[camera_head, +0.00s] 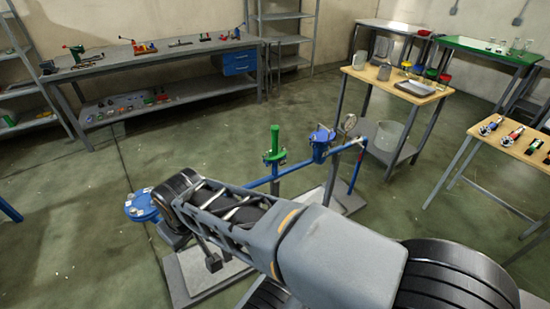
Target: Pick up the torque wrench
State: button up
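I cannot pick out the torque wrench with certainty in the head view. Small tools lie on the long grey workbench (150,63) at the back left and on its lower shelf, too small to tell apart. Several tools with red, blue and black parts (513,136) lie on the wooden table at the right edge. My arm reaches from the bottom right toward the middle left and bends down at its elbow. My gripper cannot be made out; the arm seems to hide it.
A blue pipe rig with a green valve (274,147) and a blue valve (321,143) stands on a floor plate just beyond my arm. A wooden-topped table (366,76) with containers stands at the back right. Green floor (60,215) is clear at the left.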

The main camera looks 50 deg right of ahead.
aim_at(501, 119)
jog(key=u, duration=0.3)
jog(key=k, duration=0.4)
jog(key=z, duration=1.2)
jog(key=i, duration=0.85)
jog(key=z, duration=3.15)
jog(key=i, duration=3)
jog(key=u, duration=0.55)
